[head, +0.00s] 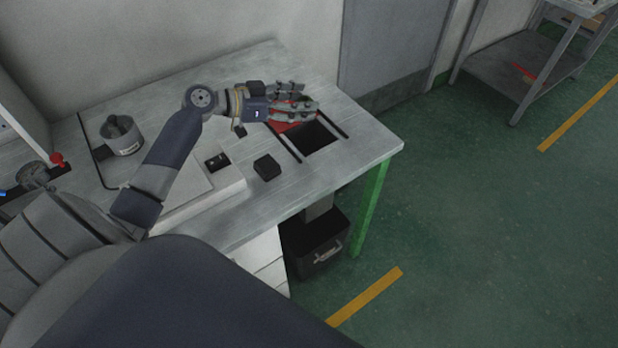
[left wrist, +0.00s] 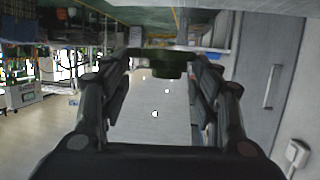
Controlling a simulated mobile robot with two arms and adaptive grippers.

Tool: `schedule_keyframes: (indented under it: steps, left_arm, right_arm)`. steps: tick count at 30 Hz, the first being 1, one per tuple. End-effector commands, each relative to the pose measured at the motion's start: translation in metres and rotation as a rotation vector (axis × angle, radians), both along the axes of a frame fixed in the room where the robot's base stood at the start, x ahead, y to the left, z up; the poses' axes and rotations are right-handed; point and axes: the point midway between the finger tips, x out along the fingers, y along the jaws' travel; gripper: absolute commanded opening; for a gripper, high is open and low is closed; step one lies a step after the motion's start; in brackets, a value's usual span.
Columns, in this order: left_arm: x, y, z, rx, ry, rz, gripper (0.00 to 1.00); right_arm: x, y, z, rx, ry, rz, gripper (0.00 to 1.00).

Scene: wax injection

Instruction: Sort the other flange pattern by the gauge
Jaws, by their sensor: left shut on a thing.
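My left gripper (head: 308,96) is above the far right part of the bench, over a red plate (head: 284,126) beside a dark square opening (head: 318,138). In the left wrist view it is shut on a dark green piece (left wrist: 168,64), held between the fingertips. This looks like the flange pattern; the fingers hide it in the head view. A small dark device (head: 217,162) sits on a pale slab left of the opening; I cannot tell whether it is the gauge. My right gripper is not in view.
Two black rails flank the opening. A black block (head: 266,167) stands on the bench (head: 236,215). A grey pot (head: 122,136) stands at the left. A black bin (head: 316,240) is below the opening. Bare bench lies around the block.

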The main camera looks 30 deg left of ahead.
Motion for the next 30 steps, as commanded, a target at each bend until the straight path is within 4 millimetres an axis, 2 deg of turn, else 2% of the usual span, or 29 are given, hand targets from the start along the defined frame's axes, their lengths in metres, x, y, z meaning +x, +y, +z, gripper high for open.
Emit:
schedule_keyframes:
  steps: [3,6,18,30]
  left_arm:
    - [0.006,0.010,-0.001,0.000,-0.001,0.021,0.40]
    - [0.007,0.011,-0.010,0.000,-0.001,0.023,0.40]
    - [0.006,0.010,-0.052,0.000,-0.001,0.022,0.40]
    - [0.006,0.010,-0.057,0.001,-0.002,0.021,0.40]
  right_arm:
    - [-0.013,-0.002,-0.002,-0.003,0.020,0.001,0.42]
    - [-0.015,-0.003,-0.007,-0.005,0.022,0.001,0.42]
    - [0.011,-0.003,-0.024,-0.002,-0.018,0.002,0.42]
    - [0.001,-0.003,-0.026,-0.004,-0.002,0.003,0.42]
